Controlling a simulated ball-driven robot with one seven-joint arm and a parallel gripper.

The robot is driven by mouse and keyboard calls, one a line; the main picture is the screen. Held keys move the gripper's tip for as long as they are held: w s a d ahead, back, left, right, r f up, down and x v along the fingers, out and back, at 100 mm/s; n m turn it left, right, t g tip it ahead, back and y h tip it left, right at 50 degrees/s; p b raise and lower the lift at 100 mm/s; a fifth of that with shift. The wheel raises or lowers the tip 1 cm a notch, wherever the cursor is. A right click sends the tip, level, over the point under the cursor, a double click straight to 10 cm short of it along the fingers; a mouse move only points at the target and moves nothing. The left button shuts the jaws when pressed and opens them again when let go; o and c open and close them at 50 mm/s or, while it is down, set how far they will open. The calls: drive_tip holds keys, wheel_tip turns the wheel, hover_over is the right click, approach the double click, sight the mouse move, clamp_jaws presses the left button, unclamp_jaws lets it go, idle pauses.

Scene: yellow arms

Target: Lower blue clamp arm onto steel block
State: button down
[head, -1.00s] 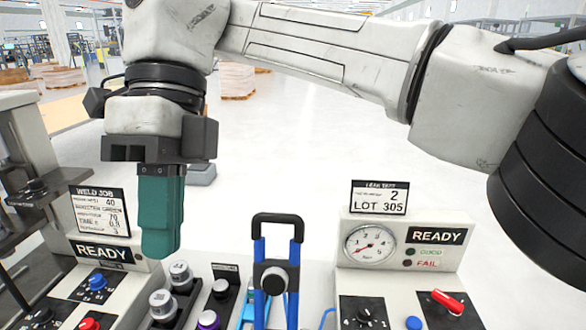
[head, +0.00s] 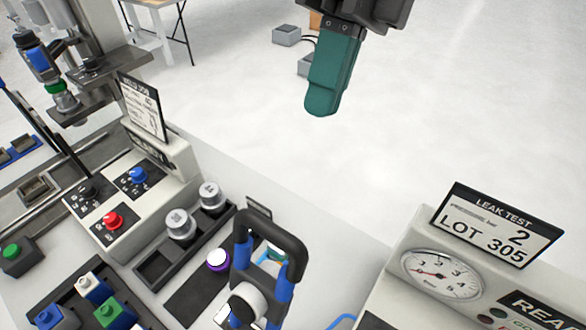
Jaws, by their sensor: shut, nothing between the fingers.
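The blue clamp arm (head: 281,290) stands raised at the bottom middle of the head view, with a black U-shaped handle (head: 280,232) across its top and a round grey-white knob on its front. A steel block cannot be made out; the area under the clamp is mostly hidden behind the arm and handle. My gripper (head: 322,112), with teal fingers, is shut and empty. It hangs at the top middle, apart from the clamp, up and to the right of the handle in the picture.
A leak test box with a gauge (head: 442,275) and LOT 305 sign (head: 497,226) stands at right. A weld job box (head: 160,160) with knobs stands at left. Silver cylinders (head: 180,225) sit in a dark tray beside the clamp. White bench shows between clamp and leak test box.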

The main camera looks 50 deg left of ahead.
drive_tip(key=s+d+f+p, duration=0.2)
drive_tip(key=s+f, duration=0.5)
drive_tip(key=shift+s, duration=0.25)
drive_tip(key=shift+a, duration=0.1)
